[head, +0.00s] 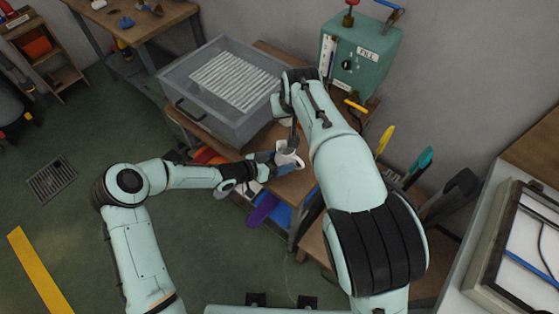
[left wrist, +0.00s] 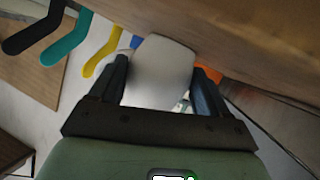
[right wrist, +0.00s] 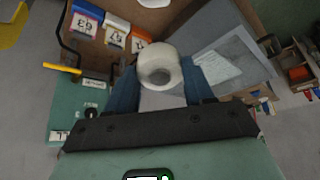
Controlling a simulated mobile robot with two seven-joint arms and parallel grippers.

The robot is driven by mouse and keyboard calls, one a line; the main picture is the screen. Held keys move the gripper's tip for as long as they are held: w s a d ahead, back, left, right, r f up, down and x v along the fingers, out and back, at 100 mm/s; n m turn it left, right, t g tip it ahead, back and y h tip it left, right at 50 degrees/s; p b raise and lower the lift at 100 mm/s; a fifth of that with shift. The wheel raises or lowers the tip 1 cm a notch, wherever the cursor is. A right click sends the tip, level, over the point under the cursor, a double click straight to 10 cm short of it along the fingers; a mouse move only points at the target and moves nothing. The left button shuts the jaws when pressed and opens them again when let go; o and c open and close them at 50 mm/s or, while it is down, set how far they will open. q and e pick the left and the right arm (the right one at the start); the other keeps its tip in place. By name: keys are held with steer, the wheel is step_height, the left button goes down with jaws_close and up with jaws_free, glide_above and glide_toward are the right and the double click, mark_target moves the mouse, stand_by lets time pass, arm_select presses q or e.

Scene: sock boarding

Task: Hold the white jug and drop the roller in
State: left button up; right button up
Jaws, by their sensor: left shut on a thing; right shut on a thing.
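The white jug (head: 290,161) is at the front edge of the wooden bench, in the jaws of my left gripper (head: 268,163). In the left wrist view the jug's smooth pale wall (left wrist: 160,75) fills the gap between the fingers. My right gripper (head: 293,135) points down from above, right over the jug. In the right wrist view it is shut on a white hollow cylinder (right wrist: 160,67), which looks like the roller, its round opening facing the camera. In the head view the roller is mostly hidden by the right gripper, so I cannot tell whether it is inside the jug.
A grey tray (head: 212,122) with white slats stands behind on the bench. A green machine (head: 372,58) marked FILL is at the back right. Yellow (head: 385,139) and teal (head: 421,162) handles stick up at right. Green floor lies open at left.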

step_height(320, 180, down, 12)
stand_by(1.3)
steer(key=shift+r, duration=0.1)
steer(key=o, duration=1.2)
steer(key=shift+c, duration=0.2)
steer(key=shift+r, duration=0.1)
steer(key=v, duration=1.2)
arm_select(q)
steer(key=o, duration=1.2)
